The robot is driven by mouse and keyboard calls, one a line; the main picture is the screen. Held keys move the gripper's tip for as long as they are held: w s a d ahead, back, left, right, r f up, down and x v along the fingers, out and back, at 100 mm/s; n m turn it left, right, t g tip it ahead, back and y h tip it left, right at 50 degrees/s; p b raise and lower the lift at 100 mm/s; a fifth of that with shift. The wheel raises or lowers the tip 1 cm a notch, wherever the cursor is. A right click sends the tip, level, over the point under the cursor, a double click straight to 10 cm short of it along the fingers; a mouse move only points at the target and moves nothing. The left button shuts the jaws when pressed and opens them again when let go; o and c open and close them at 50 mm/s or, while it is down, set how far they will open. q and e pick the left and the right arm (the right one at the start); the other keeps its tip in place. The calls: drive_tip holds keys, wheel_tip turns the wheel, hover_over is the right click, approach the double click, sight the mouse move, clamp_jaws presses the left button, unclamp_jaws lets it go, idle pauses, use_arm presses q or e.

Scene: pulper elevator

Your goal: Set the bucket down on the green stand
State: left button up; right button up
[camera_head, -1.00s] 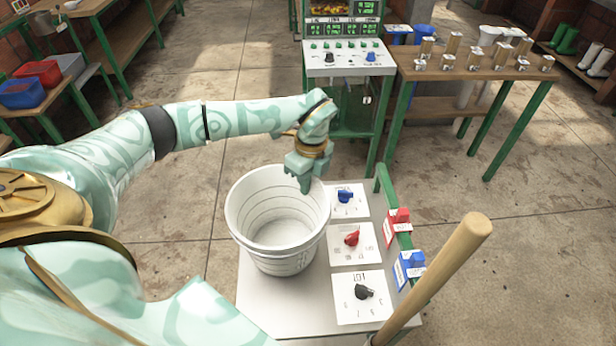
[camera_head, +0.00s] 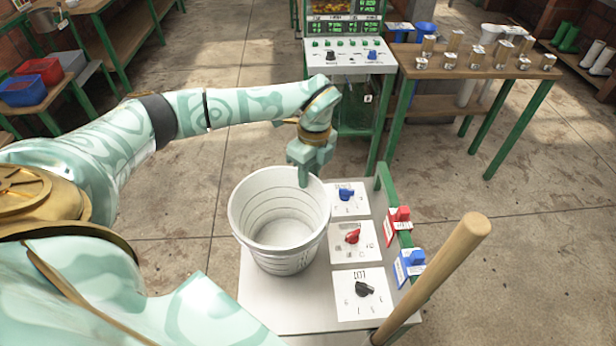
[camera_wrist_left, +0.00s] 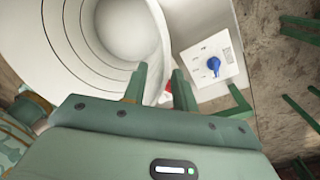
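A white bucket (camera_head: 262,250) stands upright on a pale grey top (camera_head: 290,315) with a green rail (camera_head: 386,190). It appears empty inside. My left gripper (camera_head: 303,178) is at the bucket's far right rim, pointing down. In the left wrist view, its two fingers (camera_wrist_left: 160,88) are apart, with the bucket's wall (camera_wrist_left: 70,60) running between them. I see a gap there and no clear grip on the rim. My right gripper is in neither current view.
Beside the bucket are panels with a blue knob (camera_head: 346,194), a red knob (camera_head: 352,237) and a black knob (camera_head: 364,289). A wooden handle (camera_head: 440,270) rises at right. A green-framed console (camera_head: 350,60) and a wooden table (camera_head: 470,62) stand behind.

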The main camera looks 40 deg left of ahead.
use_arm(q)
wheel_tip(320, 180, up, 13)
drive_tip(key=w+p, duration=0.1)
drive_tip(key=p, duration=0.1)
drive_tip(key=shift+w, duration=0.2)
drive_tip(key=shift+s, duration=0.1)
